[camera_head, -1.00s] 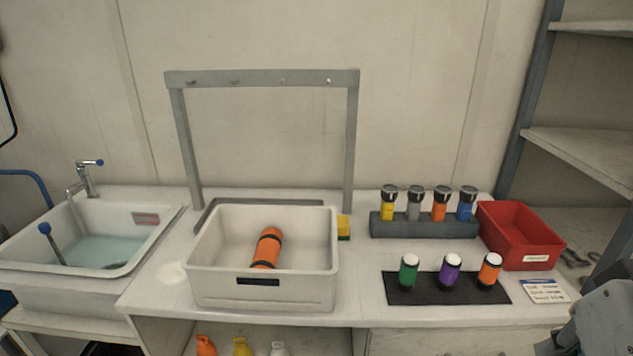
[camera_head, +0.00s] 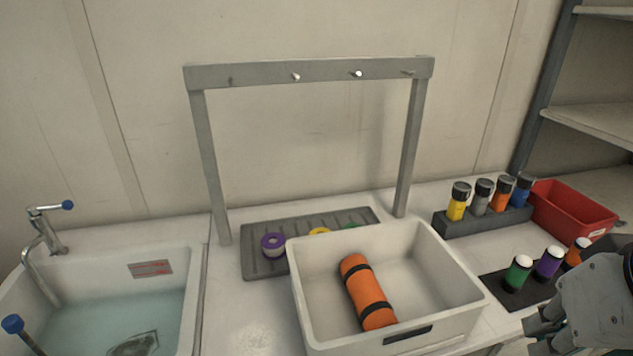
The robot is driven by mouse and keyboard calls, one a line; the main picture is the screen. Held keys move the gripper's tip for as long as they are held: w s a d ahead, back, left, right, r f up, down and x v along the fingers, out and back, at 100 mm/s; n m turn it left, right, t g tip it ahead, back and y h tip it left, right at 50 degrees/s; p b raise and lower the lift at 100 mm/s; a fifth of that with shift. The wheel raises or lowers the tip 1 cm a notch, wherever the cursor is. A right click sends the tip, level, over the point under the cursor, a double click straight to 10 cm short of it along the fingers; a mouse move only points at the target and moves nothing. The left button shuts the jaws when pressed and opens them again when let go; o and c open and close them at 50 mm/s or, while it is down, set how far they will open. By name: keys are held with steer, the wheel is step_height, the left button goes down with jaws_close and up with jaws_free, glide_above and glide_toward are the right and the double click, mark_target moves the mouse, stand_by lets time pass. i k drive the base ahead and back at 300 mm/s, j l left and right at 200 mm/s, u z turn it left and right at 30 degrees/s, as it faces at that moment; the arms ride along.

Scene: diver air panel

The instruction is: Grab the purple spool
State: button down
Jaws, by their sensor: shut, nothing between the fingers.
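The purple spool (camera_head: 273,244) is a short ring-shaped reel with a purple top and a pale lower part. It stands on the left part of a grey ribbed tray (camera_head: 256,265) behind the white bin. My gripper (camera_head: 535,335) is at the lower right, partly cut off by the frame edge. It is shut and empty, far to the right of the spool, with the white bin between them.
The white bin (camera_head: 452,262) holds an orange cylinder (camera_head: 366,292) and partly hides yellow and green items on the tray. A grey frame with pegs (camera_head: 310,72) rises over the tray. A sink (camera_head: 110,305) is left. Bottles and a red bin (camera_head: 572,210) stand right.

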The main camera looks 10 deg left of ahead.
mark_target(273, 244)
steer(key=k+j, duration=0.1)
steer(key=j, duration=0.3)
steer(key=j+z, duration=0.1)
steer(key=j, duration=0.35)
steer(key=k+j, duration=0.15)
steer(key=j, duration=0.25)
steer(key=k+j+z, duration=0.1)
steer(key=j, duration=0.35)
steer(key=k+j, duration=0.15)
steer(key=j, duration=0.25)
steer(key=z, duration=0.05)
